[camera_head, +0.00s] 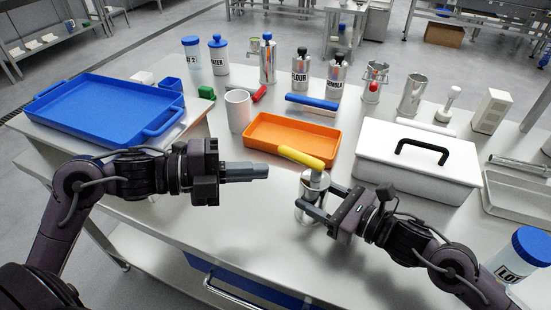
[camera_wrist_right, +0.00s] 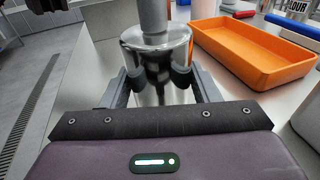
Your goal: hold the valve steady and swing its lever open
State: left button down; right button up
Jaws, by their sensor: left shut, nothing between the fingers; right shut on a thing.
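The valve (camera_head: 312,207) is a shiny metal cylinder with a grey stem, standing upright on the table. Its yellow lever (camera_head: 300,157) sits on top of the stem and points to the upper left, over the edge of the orange tray. My right gripper (camera_head: 312,200) is shut on the valve body from the front right. In the right wrist view the fingers (camera_wrist_right: 160,85) lie on both sides of the metal body (camera_wrist_right: 157,45); the lever is out of that view. My left gripper (camera_head: 266,171) is shut and empty, to the left of the valve and apart from the lever.
An orange tray (camera_head: 262,142) lies just behind the valve, with a white cup (camera_head: 238,110) at its left. A white lidded box (camera_head: 420,178) stands close on the right. A blue tray (camera_head: 70,117) is at the left. The table front near the left gripper is clear.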

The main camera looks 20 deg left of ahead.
aim_at(296, 159)
pick_arm(q)
jog(key=shift+w+d+f, duration=0.2)
jog(key=shift+w+d, duration=0.2)
jog(key=shift+w, duration=0.4)
jog(key=shift+w+d+f, duration=0.15)
jog(key=shift+w+d, duration=0.3)
jog(key=shift+w, duration=0.4)
jog(key=shift+w+d+f, duration=0.2)
jog(key=shift+w+d, duration=0.2)
jog(key=shift+w, duration=0.4)
jog(key=shift+w+g, duration=0.15)
jog(key=shift+g, duration=0.15)
